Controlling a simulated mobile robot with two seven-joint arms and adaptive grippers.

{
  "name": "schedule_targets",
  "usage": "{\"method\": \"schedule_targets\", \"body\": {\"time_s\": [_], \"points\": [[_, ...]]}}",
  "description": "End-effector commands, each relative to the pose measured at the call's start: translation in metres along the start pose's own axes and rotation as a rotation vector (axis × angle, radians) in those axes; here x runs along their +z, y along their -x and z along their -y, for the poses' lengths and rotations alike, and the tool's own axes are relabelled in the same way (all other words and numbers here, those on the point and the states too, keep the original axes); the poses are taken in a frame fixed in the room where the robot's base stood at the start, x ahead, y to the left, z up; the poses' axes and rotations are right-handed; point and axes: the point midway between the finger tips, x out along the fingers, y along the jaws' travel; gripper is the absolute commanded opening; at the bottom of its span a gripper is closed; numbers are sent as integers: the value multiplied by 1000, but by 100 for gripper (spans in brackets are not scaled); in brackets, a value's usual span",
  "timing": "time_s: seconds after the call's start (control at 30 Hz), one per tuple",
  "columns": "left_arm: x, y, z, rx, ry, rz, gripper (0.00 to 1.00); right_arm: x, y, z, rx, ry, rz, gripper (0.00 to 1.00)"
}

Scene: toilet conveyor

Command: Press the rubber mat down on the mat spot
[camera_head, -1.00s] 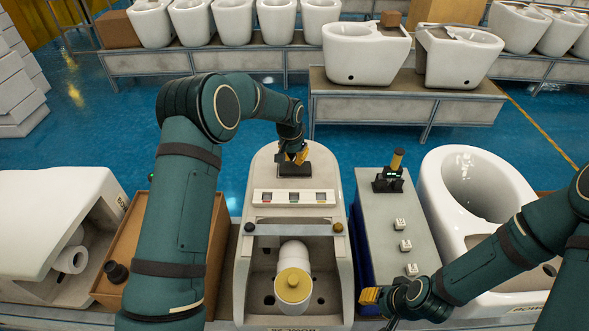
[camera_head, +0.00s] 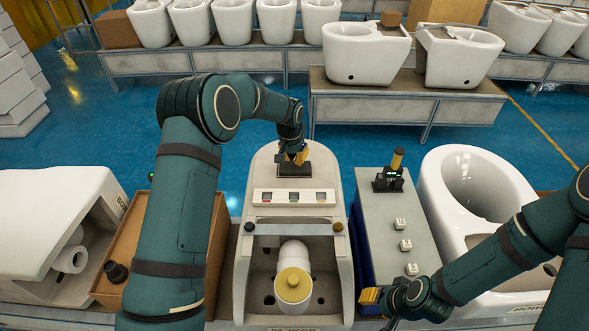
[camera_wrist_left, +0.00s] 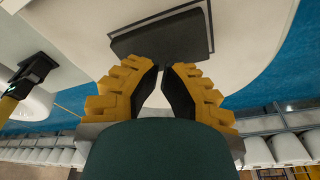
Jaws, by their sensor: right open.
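The rubber mat (camera_head: 294,169) is a dark, thin plate at the back of the top of the middle white toilet (camera_head: 342,268). The mat spot is covered, apart possibly from that border. My right gripper (camera_head: 378,298) is open and empty at lower right.
A panel with three small coloured windows (camera_head: 294,197) lies in front of the mat. A yellow-lidded cylinder (camera_head: 293,285) sits in the toilet's opening. A grey stand (camera_head: 378,228) with a black and yellow tool (camera_head: 395,165) is on the right. A brown box (camera_head: 222,230) is on the left.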

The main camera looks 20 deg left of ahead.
Motion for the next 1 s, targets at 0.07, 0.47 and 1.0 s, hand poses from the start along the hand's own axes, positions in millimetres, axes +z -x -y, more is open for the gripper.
{"method": "schedule_targets", "body": {"time_s": [0.07, 0.47, 1.0], "points": [[1, -2, 0, 0, 0, 0, 0, 0, -2, -1, 0, 0, 0, 40], [2, -10, 0, 0, 0, 1, 0, 1, -6, -2, 0, 0, 0, 40], [4, -19, 0, 0, 0, 0, 0, 2, -13, -5, 0, 0, 0, 40]]}}
